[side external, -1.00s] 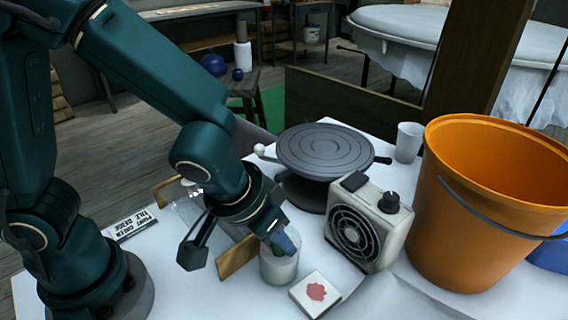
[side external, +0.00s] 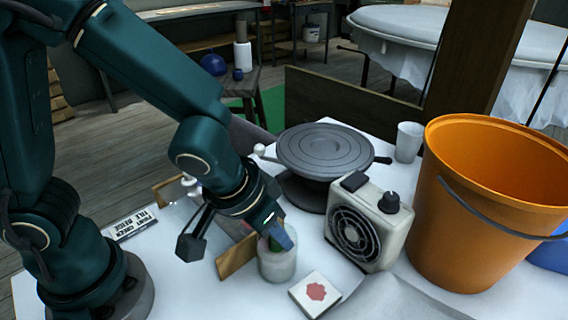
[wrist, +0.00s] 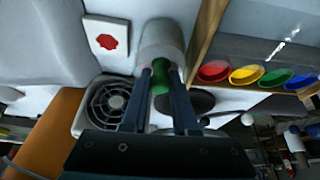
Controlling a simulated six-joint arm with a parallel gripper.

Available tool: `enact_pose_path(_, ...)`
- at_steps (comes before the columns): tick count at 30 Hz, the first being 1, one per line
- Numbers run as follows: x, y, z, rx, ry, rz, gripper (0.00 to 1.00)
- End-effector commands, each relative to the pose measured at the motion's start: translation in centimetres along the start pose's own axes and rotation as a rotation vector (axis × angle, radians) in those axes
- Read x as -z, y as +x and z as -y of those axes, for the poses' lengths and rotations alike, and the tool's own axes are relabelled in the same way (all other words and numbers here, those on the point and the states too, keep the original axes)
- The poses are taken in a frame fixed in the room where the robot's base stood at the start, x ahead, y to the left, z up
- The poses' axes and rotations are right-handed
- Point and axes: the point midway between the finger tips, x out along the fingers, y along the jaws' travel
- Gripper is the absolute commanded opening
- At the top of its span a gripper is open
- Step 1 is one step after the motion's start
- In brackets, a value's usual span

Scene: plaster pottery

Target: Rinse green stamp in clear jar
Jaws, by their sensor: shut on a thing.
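My gripper (wrist: 160,72) is shut on the green stamp (wrist: 160,78), which shows between the two fingers in the wrist view. In the side view the green stamp (side external: 275,243) shows as a small green patch beside my gripper (side external: 284,238), at the mouth of the clear jar (side external: 277,266). The jar stands upright on the white table and looks cloudy. It also shows in the wrist view (wrist: 161,38), just beyond the fingertips. The stamp's lower end is hidden, and I cannot tell how deep it is in the jar.
A white tile (side external: 315,293) with a red print lies in front of the jar. A fan heater (side external: 368,225) and an orange bucket (side external: 480,215) stand to the right. Red, yellow and blue dishes (wrist: 246,75) show in the wrist view.

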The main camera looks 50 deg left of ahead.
Motion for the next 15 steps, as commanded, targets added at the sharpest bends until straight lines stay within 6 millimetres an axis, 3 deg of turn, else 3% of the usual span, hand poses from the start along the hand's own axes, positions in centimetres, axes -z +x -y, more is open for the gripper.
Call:
enact_pose_path(5,0.2,-0.3,0.0,-0.002,-0.002,-0.004,0.00)
enact_pose_path(15,1.6,-3.1,-0.1,-0.002,-0.003,-0.006,0.00)
